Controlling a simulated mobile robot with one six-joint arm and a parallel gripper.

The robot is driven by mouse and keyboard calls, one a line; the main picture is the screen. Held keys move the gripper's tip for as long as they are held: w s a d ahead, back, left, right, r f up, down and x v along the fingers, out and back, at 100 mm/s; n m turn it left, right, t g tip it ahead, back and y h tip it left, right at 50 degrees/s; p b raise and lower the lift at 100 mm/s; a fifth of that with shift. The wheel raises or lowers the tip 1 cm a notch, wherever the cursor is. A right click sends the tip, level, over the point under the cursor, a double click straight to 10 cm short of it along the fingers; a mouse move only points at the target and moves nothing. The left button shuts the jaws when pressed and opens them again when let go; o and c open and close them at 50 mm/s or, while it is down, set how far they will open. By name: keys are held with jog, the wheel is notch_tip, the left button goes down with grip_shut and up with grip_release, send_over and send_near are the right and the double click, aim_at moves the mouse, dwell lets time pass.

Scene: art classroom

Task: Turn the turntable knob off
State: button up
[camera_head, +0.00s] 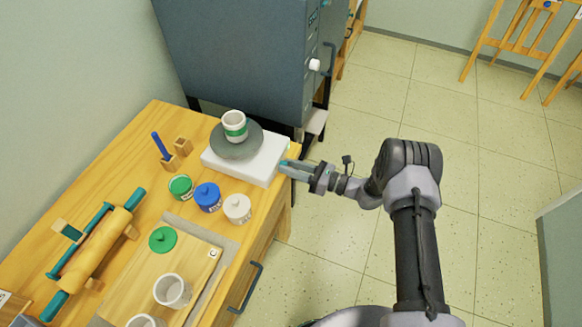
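The turntable has a white box base (262,166) with a dark grey round plate (228,151) on top. A white cup with a green band (234,126) stands upright on the plate. The turntable sits at the table's far right corner. My gripper (284,167) reaches in from the right, its teal-tipped fingers at the right side of the white base. I cannot tell whether they touch it or how far apart they are. The knob cannot be made out; that side of the base is mostly turned away or behind my fingers.
A green jar (180,187), a blue jar (207,197) and a white jar (237,208) stand close in front of the turntable. A large dark blue-grey cabinet (240,60) stands behind it. Open floor (345,235) lies right of the table.

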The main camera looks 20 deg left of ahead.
grip_shut()
jog(key=shift+n, duration=0.3)
jog(key=shift+n+b, duration=1.7)
jog(key=shift+n, duration=1.5)
grip_release()
